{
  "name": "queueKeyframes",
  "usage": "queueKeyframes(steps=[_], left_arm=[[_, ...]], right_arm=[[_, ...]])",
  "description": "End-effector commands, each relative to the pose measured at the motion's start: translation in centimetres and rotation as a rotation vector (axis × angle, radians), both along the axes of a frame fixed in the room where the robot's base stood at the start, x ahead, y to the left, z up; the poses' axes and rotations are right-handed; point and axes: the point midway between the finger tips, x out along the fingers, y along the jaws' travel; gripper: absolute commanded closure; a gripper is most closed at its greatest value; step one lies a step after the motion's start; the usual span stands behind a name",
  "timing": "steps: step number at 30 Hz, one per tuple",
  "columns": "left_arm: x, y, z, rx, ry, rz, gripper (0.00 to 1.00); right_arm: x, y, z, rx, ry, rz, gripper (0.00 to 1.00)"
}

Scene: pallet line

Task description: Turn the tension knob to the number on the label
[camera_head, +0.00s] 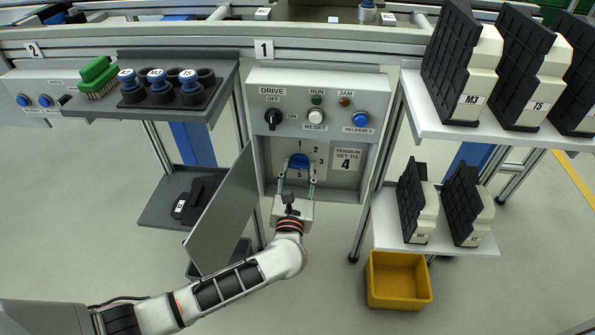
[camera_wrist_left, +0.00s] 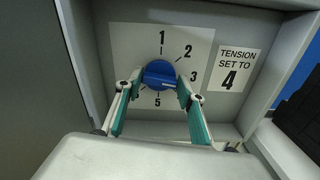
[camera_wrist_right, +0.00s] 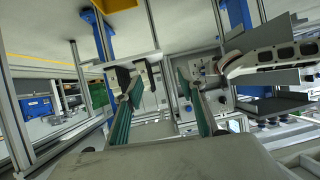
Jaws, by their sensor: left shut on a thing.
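The blue tension knob (camera_wrist_left: 158,75) sits on a white dial plate (camera_wrist_left: 128,42) numbered around it. My left gripper (camera_head: 297,176) reaches it from below. In the left wrist view its fingers (camera_wrist_left: 157,90) close on the knob from both sides. A pale mark shows on the knob's right part, pointing roughly right and slightly down; I cannot tell its exact number. The 1, 2, 3 and 5 are readable; the 4 is hidden by the right finger. The label (camera_head: 346,159) reads "TENSION SET TO 4". My right gripper (camera_wrist_right: 158,85) is open and empty, apart from the console.
Above the knob, the console (camera_head: 345,88) carries a drive switch (camera_head: 273,118), a reset button (camera_head: 316,117) and a blue release button (camera_head: 361,119). An open grey door panel (camera_head: 225,212) stands left of my left gripper. Shelves flank both sides; a yellow bin (camera_head: 398,281) is lower right.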

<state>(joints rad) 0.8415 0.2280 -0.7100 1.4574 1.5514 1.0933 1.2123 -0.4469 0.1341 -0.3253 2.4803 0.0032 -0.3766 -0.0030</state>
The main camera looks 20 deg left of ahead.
Motion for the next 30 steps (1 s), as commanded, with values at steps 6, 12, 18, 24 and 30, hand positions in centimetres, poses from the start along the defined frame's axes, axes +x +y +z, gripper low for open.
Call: queueKeyframes(steps=[6,12,18,24,30], left_arm=[[0.1,-0.1,0.3,0.170,0.047,0.003,0.83],[0.1,-0.1,0.4,0.330,0.093,0.003,0.83],[0.1,-0.1,0.3,0.465,0.132,0.002,0.83],[0.0,-0.2,0.1,0.556,0.160,0.001,0.83],[0.0,-0.2,-0.1,0.599,0.173,0.001,0.83]], right_arm=[[0.1,-0.5,0.2,-0.024,-0.003,0.001,0.60],[-0.4,-0.8,-0.6,-0.050,0.013,0.009,0.60],[-0.9,-1.6,-1.3,-0.081,0.028,0.012,0.60],[-1.4,-2.0,-1.9,-0.104,0.041,0.023,0.60],[-1.4,-2.1,-2.2,-0.112,0.046,0.026,0.60]])
